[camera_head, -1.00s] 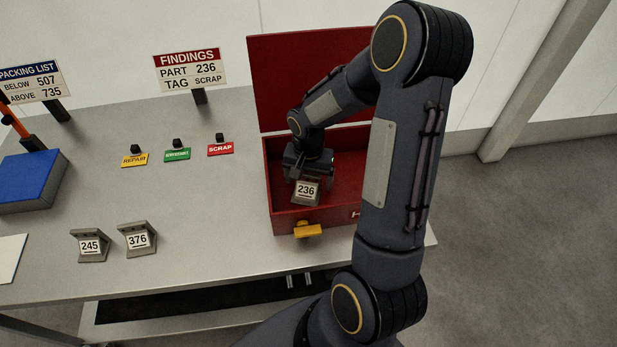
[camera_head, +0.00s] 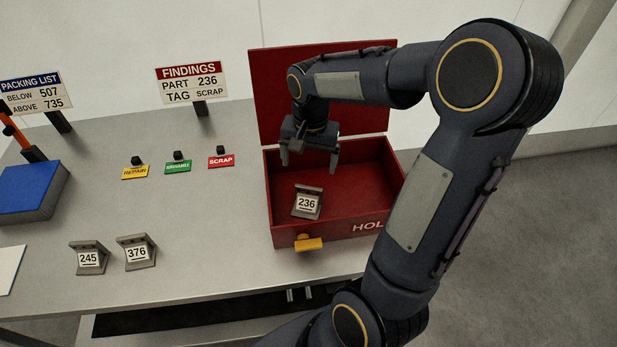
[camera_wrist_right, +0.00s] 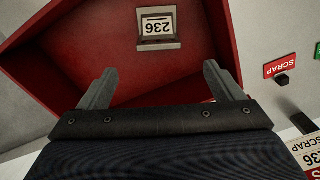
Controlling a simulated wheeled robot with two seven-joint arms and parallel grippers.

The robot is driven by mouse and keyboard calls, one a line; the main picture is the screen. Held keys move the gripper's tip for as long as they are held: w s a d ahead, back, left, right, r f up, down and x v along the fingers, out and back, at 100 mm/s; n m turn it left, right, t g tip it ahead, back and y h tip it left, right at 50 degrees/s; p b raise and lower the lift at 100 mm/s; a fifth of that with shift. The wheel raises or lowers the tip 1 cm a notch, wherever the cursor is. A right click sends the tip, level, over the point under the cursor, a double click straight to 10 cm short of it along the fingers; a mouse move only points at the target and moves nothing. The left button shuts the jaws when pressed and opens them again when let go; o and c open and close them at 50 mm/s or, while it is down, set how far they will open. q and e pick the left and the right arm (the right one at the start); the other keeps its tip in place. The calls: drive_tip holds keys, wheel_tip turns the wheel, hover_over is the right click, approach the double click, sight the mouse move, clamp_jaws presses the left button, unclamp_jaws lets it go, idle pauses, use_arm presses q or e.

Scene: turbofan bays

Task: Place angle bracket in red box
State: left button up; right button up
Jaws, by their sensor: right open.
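The angle bracket labelled 236 (camera_head: 307,203) rests inside the open red box (camera_head: 345,228), near its front left part. It also shows upside down in the right wrist view (camera_wrist_right: 158,27). My right gripper (camera_head: 309,168) is open and empty, above the rear part of the box and apart from the bracket. Its two fingers also show spread apart in the right wrist view (camera_wrist_right: 158,85). My left gripper is not in view.
Brackets 245 (camera_head: 89,258) and 376 (camera_head: 137,252) stand on the grey table (camera_head: 200,240). Repair (camera_head: 135,172), green (camera_head: 178,168) and scrap (camera_head: 221,162) tags lie behind them. The box's raised lid (camera_head: 275,90) stands behind my gripper. A findings sign (camera_head: 190,83) reads part 236, tag scrap.

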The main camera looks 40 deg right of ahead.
drive_tip(key=s+a+r+n+t+y, duration=0.1)
drive_tip(key=s+a+r+n+t, duration=0.1)
drive_tip(key=s+a+n, duration=0.2)
drive_tip(key=s+a+r+n+t+y, duration=0.2)
drive_tip(key=s+a+r+n+t, duration=0.1)
drive_tip(key=s+a, duration=0.5)
drive_tip(key=s+n, duration=0.1)
drive_tip(key=s, duration=0.2)
drive_tip(key=shift+s+a+y, duration=0.2)
drive_tip(key=shift+y, duration=0.1)
